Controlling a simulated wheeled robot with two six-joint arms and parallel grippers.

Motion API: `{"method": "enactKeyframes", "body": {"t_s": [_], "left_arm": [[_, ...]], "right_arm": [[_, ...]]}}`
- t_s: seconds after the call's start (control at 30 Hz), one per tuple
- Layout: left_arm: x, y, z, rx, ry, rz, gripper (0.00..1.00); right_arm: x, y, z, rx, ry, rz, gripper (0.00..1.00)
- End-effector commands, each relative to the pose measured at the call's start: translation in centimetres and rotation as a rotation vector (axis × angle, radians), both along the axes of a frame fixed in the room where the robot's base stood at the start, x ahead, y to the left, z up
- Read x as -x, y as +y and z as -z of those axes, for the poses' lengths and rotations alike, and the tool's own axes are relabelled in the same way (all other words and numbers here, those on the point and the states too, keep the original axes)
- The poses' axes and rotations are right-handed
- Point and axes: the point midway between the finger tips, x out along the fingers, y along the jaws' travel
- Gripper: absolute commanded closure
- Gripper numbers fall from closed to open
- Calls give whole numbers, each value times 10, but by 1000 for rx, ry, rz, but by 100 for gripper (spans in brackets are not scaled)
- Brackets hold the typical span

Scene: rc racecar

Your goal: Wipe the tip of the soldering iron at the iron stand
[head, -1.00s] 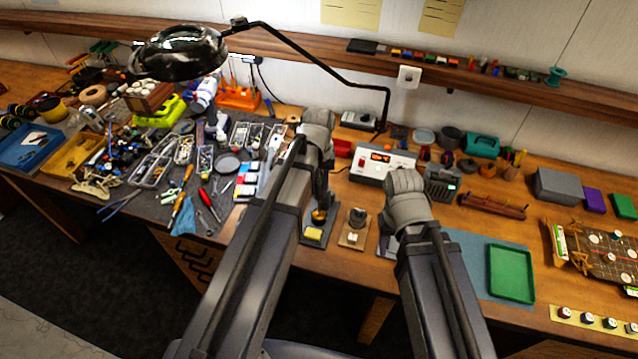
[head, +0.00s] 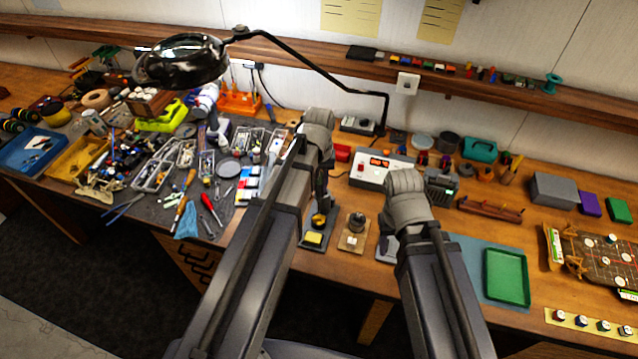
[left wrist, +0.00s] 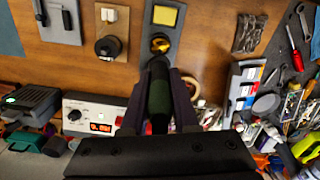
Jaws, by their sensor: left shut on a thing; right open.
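My left gripper (left wrist: 160,118) is shut on the soldering iron (left wrist: 160,92), held by its dark green handle. The iron stand (left wrist: 163,30) is a grey plate with a yellow sponge (left wrist: 165,15) and a round brass-coloured cup (left wrist: 160,43). In the head view the stand (head: 311,249) is at the bench's front edge, beneath my left gripper (head: 321,208). The iron's front end points at the cup; its tip is hidden, so I cannot tell whether it touches. My right gripper (head: 390,232) is open, low at the bench front, mostly covered by my arm.
A small wooden block with a dark round pot (head: 354,235) stands right of the stand. The white station with a red display (head: 380,168) is behind. A green tray (head: 508,276) lies on a blue mat at right. Tools crowd the left; a lamp (head: 180,60) arches overhead.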

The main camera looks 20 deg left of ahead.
Motion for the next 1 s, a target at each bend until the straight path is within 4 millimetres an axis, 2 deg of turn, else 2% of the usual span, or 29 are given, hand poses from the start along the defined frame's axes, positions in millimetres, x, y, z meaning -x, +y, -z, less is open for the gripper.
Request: {"method": "enactKeyframes", "body": {"t_s": [0.03, 0.4, 1.0], "left_arm": [[0, 0, -8, 0, 0, 0, 100], [0, 0, -35, 0, 0, 0, 100], [0, 0, -34, 0, 0, 0, 100]], "right_arm": [[0, 0, -8, 0, 0, 0, 50], [0, 0, -35, 0, 0, 0, 50], [0, 0, -34, 0, 0, 0, 50]]}}
